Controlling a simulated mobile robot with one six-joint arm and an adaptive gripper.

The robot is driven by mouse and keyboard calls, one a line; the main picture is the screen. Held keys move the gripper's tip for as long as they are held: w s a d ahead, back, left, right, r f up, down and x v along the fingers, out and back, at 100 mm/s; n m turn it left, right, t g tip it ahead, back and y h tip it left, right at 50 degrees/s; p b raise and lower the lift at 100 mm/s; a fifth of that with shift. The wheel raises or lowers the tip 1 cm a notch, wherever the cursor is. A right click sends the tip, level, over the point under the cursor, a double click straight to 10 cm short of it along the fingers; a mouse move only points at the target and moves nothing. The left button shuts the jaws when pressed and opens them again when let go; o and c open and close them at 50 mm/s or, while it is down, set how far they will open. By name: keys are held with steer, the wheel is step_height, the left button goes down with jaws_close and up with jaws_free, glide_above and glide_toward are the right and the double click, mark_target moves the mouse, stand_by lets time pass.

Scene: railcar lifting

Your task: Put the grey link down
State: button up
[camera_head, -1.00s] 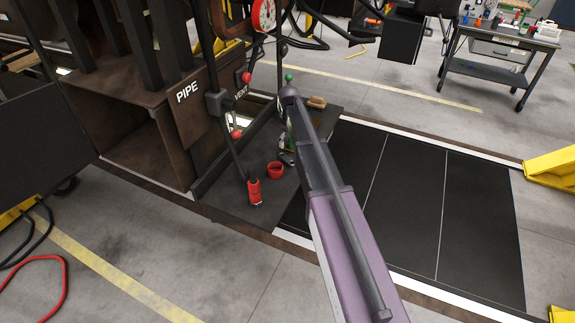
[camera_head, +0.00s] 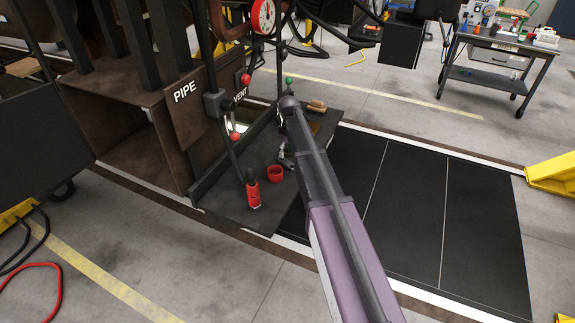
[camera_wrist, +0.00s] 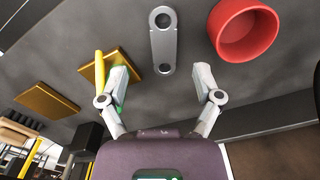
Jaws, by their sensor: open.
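The grey link (camera_wrist: 163,42) shows in the wrist view as a flat bar with a round hole at each end. It appears to lie on the dark plate (camera_wrist: 80,35). My gripper (camera_wrist: 160,78) is open, with one finger on each side of the link's lower end and a visible gap to both. Nothing is held between the fingers. In the head view my arm hides most of the gripper, and I cannot clearly make out the link there.
A red cup (camera_wrist: 246,28) stands close right of the link; it also shows in the head view (camera_head: 275,173). A yellow-brown block (camera_wrist: 112,72) and a yellow rod (camera_wrist: 99,75) are by the left finger. A red-gripped lever (camera_head: 253,194) stands at the plate's front.

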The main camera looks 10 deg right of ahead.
mark_target(287, 162)
steer(key=shift+a+f+b, duration=0.2)
steer(key=shift+f+b, duration=0.7)
steer(key=shift+f, duration=0.05)
steer(key=shift+a+f+b, duration=0.15)
steer(key=shift+f+b, duration=0.7)
steer(key=shift+f, duration=0.05)
steer(key=shift+f+b, duration=0.75)
jaws_close()
